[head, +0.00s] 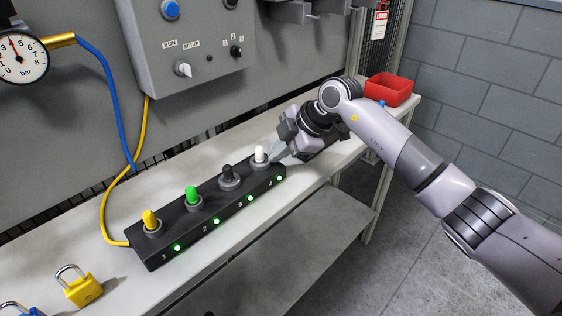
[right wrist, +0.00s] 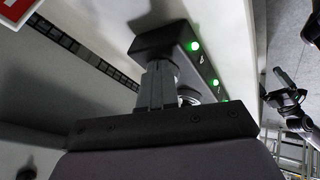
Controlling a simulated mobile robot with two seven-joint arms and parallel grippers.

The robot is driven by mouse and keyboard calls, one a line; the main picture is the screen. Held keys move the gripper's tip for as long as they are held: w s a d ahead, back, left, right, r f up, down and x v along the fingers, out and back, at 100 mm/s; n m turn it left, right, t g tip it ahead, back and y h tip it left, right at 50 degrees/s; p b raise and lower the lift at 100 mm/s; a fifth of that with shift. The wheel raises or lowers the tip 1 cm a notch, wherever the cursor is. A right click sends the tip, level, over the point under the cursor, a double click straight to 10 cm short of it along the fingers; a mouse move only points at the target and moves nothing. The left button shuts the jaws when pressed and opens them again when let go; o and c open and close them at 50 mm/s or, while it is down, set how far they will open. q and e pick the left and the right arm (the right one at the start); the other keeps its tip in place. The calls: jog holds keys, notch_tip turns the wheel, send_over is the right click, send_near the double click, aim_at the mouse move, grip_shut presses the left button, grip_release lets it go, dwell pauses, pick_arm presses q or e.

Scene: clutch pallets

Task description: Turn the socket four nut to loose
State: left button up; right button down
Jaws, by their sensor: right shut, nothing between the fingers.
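A black socket strip (head: 200,222) lies on the bench with sockets numbered 1 to 4. Socket four, at its right end, holds a white plug (head: 260,154) with a dark nut (head: 260,164) around its base. My right gripper (head: 276,152) is shut and empty, its fingertips close to the right of the white plug. In the right wrist view, the fingers (right wrist: 156,82) point at the end of the strip (right wrist: 165,40). They hide the plug there, and I cannot tell whether they touch it. A dark gripper (right wrist: 286,90), apparently my left one, shows small at the right.
Black (head: 229,174), green (head: 192,194) and yellow (head: 150,217) plugs stand in the other sockets. Green lights glow beside all the sockets. A yellow padlock (head: 82,287) lies at the front left. A red bin (head: 389,90) stands at the bench's far end. A grey control box (head: 185,45) is behind.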

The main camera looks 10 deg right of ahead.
pick_arm(q)
jog(key=shift+s+f, duration=0.1)
jog(key=shift+s, duration=0.35)
pick_arm(e)
jog(key=shift+s+a+r+p, duration=0.1)
jog(key=shift+s+a+p, duration=0.05)
jog(key=shift+s+p, duration=0.25)
jog(key=shift+s+a+p, duration=0.1)
jog(key=shift+s+p, duration=0.2)
pick_arm(q)
jog(key=shift+r, duration=0.75)
pick_arm(e)
jog(key=shift+s, duration=0.1)
